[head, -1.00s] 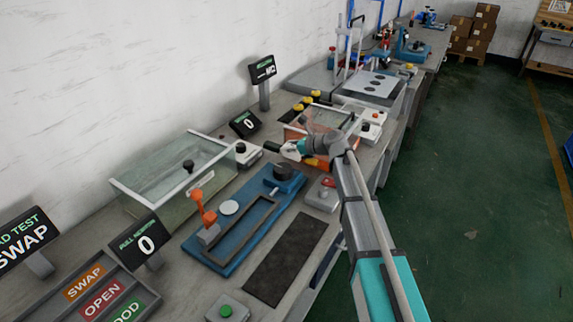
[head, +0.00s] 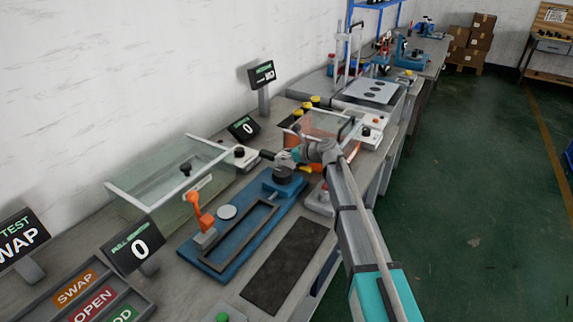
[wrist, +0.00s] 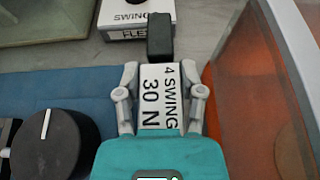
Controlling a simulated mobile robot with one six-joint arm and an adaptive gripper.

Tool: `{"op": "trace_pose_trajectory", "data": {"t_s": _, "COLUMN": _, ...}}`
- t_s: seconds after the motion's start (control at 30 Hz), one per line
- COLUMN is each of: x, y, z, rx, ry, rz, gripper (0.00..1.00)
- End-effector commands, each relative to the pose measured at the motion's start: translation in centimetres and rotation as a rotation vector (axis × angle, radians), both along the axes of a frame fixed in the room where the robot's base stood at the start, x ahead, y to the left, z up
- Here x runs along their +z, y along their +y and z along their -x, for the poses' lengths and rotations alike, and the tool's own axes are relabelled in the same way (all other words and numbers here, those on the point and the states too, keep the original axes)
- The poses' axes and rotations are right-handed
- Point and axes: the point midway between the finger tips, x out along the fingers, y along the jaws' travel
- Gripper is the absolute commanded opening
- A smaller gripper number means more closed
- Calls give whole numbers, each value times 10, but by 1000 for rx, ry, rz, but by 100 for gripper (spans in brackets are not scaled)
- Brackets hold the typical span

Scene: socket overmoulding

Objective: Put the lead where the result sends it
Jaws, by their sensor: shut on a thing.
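My gripper (head: 285,157) is shut on the lead, over the bench between the glass-walled tank and the orange-sided box. In the wrist view its fingers (wrist: 160,100) stand on both sides of a white label reading "4 SWING 30 N". The lead's black end (wrist: 160,36) sticks out beyond the label; it also shows as a dark tip in the head view (head: 267,155). A cable is not clear. A display (head: 20,242) at the left edge reads "SWAP". Below it is a tray with SWAP (head: 75,288), OPEN (head: 92,303) and GOOD (head: 122,314) sections.
The glass-walled tank (head: 150,196) stands at the back. A blue fixture (head: 215,262) with an orange lever (head: 202,215) and black knob (head: 283,175) lies between my gripper and the tray. The orange-sided box (head: 322,124) is close behind. A dark mat (head: 285,268) lies clear in front.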

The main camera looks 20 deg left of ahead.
Motion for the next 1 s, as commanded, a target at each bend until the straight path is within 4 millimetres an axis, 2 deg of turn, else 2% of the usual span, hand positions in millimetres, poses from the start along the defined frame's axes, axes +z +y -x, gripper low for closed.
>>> {"op": "trace_pose_trajectory", "data": {"t_s": 0.2, "x": -22, "y": 2, "z": -2, "rx": 0, "ry": 0, "rz": 0, "gripper": 0}}
{"op": "trace_pose_trajectory", "data": {"t_s": 0.4, "x": -34, "y": 3, "z": -2, "rx": 0, "ry": 0, "rz": 0, "gripper": 0}}
{"op": "trace_pose_trajectory", "data": {"t_s": 0.97, "x": -38, "y": 3, "z": -2, "rx": 0, "ry": 0, "rz": 0, "gripper": 0}}
{"op": "trace_pose_trajectory", "data": {"t_s": 1.0, "x": -37, "y": 3, "z": -2, "rx": 0, "ry": 0, "rz": 0, "gripper": 54}}
